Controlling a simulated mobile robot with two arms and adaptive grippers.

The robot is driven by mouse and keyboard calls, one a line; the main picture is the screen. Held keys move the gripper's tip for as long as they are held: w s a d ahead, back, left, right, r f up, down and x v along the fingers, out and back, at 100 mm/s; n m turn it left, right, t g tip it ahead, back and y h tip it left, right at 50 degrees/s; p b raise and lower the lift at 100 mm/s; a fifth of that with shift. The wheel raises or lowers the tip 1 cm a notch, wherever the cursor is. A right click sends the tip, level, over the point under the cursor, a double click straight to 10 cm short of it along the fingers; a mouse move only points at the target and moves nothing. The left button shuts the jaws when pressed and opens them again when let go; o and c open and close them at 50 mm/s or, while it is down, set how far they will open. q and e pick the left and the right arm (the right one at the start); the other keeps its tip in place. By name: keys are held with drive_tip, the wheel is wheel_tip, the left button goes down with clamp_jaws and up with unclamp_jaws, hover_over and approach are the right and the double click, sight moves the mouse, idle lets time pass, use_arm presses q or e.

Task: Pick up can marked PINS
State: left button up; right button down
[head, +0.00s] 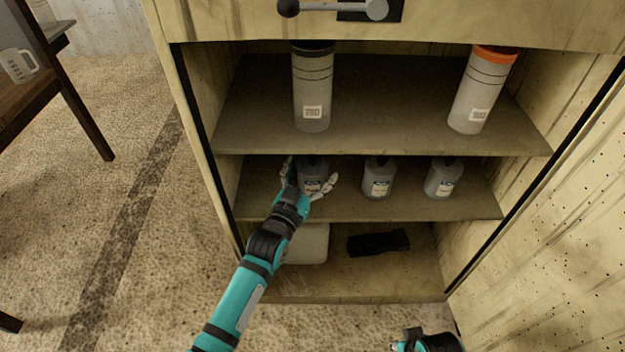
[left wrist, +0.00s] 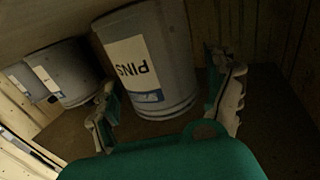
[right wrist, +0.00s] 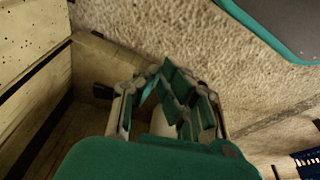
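The can marked PINS (left wrist: 150,62) is grey with a white label and shows large in the left wrist view. In the head view it is the left can (head: 311,172) on the middle shelf (head: 345,205). My left gripper (head: 309,180) is open, with one finger on each side of this can in the head view. In the left wrist view the fingers (left wrist: 168,108) are spread, and I cannot tell whether they touch it. My right gripper (right wrist: 168,95) is away from the shelves, low at the head view's bottom right; its fingers look apart with nothing held.
Two similar cans, the middle one (head: 379,178) and the right one (head: 443,179), stand on the same shelf. Tall canisters (head: 312,88) (head: 482,90) stand on the shelf above. A black item (head: 378,242) and a pale box (head: 308,245) lie below. Cabinet walls (head: 545,190) bound both sides.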

use_arm(q)
drive_tip(key=c, duration=1.1)
drive_tip(key=shift+c, duration=0.6)
drive_tip(key=shift+r, duration=0.15)
